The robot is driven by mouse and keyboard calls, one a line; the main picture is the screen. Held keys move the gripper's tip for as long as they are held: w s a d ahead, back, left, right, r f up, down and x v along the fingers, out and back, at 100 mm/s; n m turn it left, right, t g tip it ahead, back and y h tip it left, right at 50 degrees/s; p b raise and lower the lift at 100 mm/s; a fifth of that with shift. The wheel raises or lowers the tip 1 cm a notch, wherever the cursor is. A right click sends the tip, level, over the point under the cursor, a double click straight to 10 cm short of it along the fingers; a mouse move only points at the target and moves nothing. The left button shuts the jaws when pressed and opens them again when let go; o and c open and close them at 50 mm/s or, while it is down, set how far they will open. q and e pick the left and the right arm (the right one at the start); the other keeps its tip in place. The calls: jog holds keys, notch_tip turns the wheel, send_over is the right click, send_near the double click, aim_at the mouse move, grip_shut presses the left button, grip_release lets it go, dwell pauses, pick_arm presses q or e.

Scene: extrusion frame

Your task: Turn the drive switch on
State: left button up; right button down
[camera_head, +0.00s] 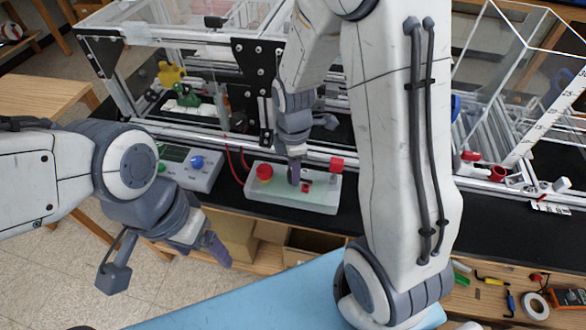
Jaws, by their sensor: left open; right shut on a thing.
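A pale control box (262,198) lies on the black bench top in the middle of the view. My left gripper (214,248) is open and empty, in front of the bench, left of and below the box.
A grey box with a display (190,163) and a blue knob stands left of the control box. The extrusion frame with clear panels (160,35) rises behind. Red wires run near the box. Tape (534,306) and tools lie on a wooden shelf at lower right.

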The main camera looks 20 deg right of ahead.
jog(key=m+p, duration=0.1)
jog(key=m, duration=0.7)
jog(key=shift+w+m+p, duration=0.1)
jog(key=shift+m+p, duration=0.2)
jog(key=shift+p, duration=0.05)
jog(key=m, duration=0.4)
jog(key=shift+m+p, duration=0.3)
jog(key=shift+p, duration=0.05)
jog(key=shift+m, duration=1.8)
jog(key=shift+c, duration=2.3)
grip_release()
